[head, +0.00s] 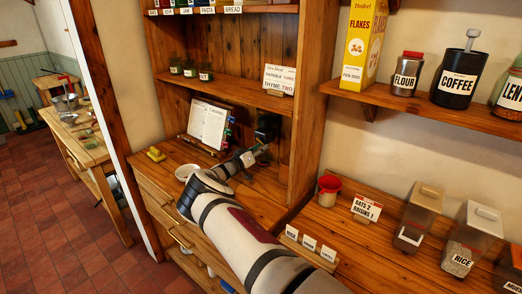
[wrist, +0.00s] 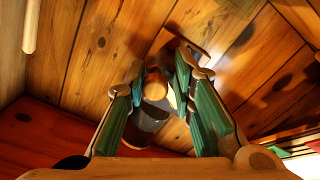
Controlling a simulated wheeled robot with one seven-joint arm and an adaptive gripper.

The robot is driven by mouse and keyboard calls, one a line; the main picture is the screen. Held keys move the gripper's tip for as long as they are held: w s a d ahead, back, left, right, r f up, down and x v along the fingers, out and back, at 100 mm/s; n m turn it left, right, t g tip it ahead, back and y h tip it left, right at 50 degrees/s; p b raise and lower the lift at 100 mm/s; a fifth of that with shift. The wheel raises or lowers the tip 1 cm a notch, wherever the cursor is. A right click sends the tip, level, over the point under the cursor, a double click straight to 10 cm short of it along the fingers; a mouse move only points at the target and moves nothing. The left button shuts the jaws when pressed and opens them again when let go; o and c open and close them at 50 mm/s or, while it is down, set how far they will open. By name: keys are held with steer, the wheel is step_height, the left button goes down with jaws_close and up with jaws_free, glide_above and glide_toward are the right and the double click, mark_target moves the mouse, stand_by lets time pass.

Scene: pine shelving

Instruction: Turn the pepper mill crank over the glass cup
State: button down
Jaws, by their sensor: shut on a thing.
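My gripper (head: 258,152) reaches into the wooden cabinet niche in the head view. In the wrist view its green-padded fingers (wrist: 160,74) are closed around a round wooden knob (wrist: 155,85), which looks like the crank handle of the mill. A dark grey body (wrist: 148,122) lies partly between the fingers. In the head view a dark object (head: 267,127), probably the pepper mill, stands just behind my gripper, against the niche's right side. My gripper and arm hide part of that area. I cannot make out the glass cup for sure in either view.
An open recipe book (head: 208,124) stands in the niche, left of my gripper. A pale bowl (head: 186,172) and a yellow block (head: 155,154) sit on the counter. The niche's side panel (head: 308,100) is close to my arm.

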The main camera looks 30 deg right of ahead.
steer(key=shift+w+a+r, duration=0.15)
steer(key=shift+r, duration=0.45)
steer(key=c, duration=1.5)
jaws_free()
steer(key=shift+f, duration=0.15)
steer(key=v, duration=1.2)
